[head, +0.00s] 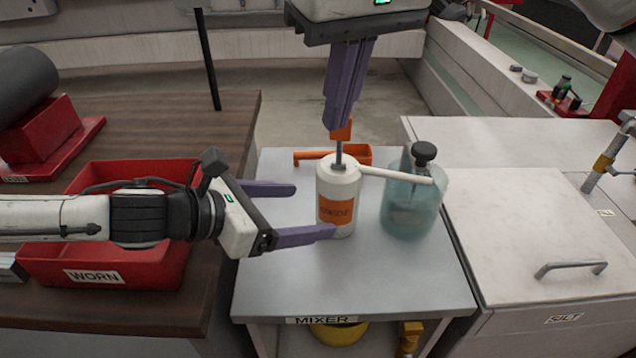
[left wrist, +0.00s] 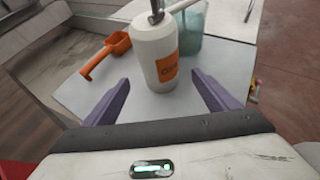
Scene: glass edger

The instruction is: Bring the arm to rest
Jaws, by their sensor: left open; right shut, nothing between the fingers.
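My left gripper (head: 312,212) comes in from the left, low over the mixer table. It is open, with its purple fingers pointing at a white bottle (head: 325,190) with an orange label and a pump top. In the left wrist view the bottle (left wrist: 153,60) stands beyond and between the open fingers (left wrist: 162,98), with nothing held. My right gripper (head: 341,118) hangs from above, its purple fingers together and pointing down, just over the pump's orange top (head: 341,131). I cannot tell whether its tips touch that top.
A translucent blue jar (head: 410,205) with a black knob stands under the pump's spout. An orange scoop (head: 355,153) lies behind the bottle. A red WORN bin (head: 100,255) sits on the wooden bench at left. A white cabinet labelled SILT (head: 540,230) adjoins at right.

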